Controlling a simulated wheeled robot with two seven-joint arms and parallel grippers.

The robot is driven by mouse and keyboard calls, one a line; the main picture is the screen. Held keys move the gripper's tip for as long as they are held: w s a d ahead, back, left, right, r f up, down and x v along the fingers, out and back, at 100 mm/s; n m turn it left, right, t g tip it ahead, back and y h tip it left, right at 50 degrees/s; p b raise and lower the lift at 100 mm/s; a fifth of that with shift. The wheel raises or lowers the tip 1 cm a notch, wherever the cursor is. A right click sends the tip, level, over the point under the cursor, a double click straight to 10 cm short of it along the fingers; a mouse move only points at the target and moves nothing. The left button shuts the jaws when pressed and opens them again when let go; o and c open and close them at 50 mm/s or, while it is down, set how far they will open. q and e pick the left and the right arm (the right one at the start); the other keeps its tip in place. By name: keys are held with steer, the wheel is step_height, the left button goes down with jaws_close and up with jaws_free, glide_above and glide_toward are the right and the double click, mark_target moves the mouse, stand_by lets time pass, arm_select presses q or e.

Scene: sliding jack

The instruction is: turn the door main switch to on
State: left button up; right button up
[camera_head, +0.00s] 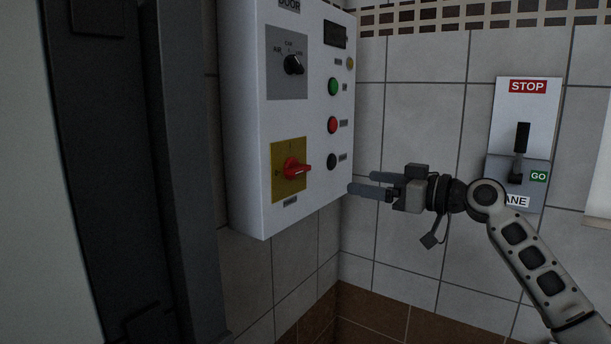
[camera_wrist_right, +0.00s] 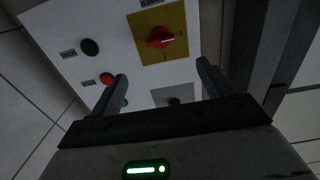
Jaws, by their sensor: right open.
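The door control box (camera_head: 245,130) is a white panel on the tiled wall, labelled DOOR at its top. Its main switch, a red rotary handle (camera_head: 297,168) on a yellow plate (camera_head: 277,181), is at the lower left of the panel face; the handle points sideways to the right. The switch also shows in the right wrist view (camera_wrist_right: 161,37), upside down, beyond the fingers. My right gripper (camera_head: 369,184) is open and empty, to the right of the box and a little lower than the switch, apart from it. In the wrist view its fingers (camera_wrist_right: 160,80) frame nothing held. My left gripper is not in view.
The box also carries a black selector knob (camera_head: 293,65), a green button (camera_head: 333,87), a red button (camera_head: 333,125) and a black button (camera_head: 332,161). A STOP/GO lever panel (camera_head: 507,110) is on the right wall. Dark vertical posts (camera_head: 185,150) stand left of the box.

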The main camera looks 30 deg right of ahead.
mark_target(304, 168)
steer(key=p+x, duration=0.1)
steer(key=x, duration=0.3)
steer(key=p+x, duration=0.2)
steer(key=x, duration=0.3)
steer(key=r+p+x, duration=0.1)
steer(key=p+x, duration=0.1)
steer(key=x, duration=0.3)
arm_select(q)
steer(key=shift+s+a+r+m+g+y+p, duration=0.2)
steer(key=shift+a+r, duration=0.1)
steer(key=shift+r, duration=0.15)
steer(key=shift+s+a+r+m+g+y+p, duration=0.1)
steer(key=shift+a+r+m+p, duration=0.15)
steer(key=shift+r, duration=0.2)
arm_select(e)
steer(key=shift+x, duration=0.9)
steer(key=shift+f, duration=0.1)
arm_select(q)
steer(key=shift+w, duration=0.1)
arm_select(e)
steer(key=c, duration=1)
